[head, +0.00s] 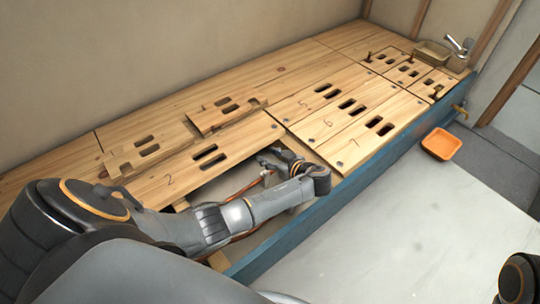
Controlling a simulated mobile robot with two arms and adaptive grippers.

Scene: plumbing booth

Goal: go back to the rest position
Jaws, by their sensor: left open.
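My left arm comes in from the left and reaches over an uncovered opening in the wooden deck. My left gripper (268,157) is open at the far side of this opening, close to the edge of the board marked 2 (190,170). I see nothing held between its fingers. The fingertips are small and partly hard to make out against the opening. Of my right arm only a dark rounded part shows at the lower right corner; its gripper is out of view.
Copper-coloured pipe (245,188) runs in the opening under my left forearm. A loose board (228,116) lies on top of other boards. A blue side beam (390,148) edges the deck. An orange tray (441,144) sits on the pale floor (400,230), mostly clear. A tap (459,45) stands far right.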

